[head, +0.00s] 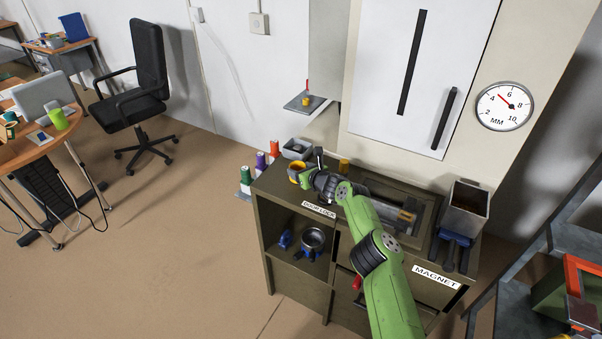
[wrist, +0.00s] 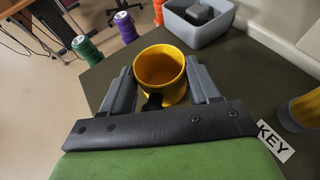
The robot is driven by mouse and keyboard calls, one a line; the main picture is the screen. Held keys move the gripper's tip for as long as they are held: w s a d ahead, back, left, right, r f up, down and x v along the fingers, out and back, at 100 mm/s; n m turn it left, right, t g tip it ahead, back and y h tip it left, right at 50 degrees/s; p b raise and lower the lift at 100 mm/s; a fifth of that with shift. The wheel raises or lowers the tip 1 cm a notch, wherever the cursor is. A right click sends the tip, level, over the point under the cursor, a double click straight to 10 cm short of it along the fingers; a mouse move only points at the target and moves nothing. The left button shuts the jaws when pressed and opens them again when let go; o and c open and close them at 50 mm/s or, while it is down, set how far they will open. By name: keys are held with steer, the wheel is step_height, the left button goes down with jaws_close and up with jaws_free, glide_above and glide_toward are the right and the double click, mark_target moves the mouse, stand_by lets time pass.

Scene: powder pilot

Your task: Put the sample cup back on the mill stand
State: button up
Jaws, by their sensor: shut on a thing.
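The yellow sample cup (wrist: 174,50) is between the two grey fingers of my gripper (wrist: 160,72) in the wrist view, its open mouth facing the camera. The inside that shows looks empty. In the head view the cup (head: 297,169) is at the left end of the brown cabinet's top (head: 277,182), with my gripper (head: 309,178) shut on it from the right. I cannot tell whether its base touches the top. No part is clearly marked as the mill stand; a small grey wall shelf (head: 292,103) holds a small yellow object (head: 306,102) and a red one.
A grey bin (head: 296,149) with a dark block stands behind the cup. Another yellow object (wrist: 306,112) stands right, by a KEY label (wrist: 273,141). A grey hopper (head: 465,206) stands at the right end.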

steer(key=shift+f, duration=0.2)
steer(key=o, duration=1.4)
steer(key=shift+o, duration=0.2)
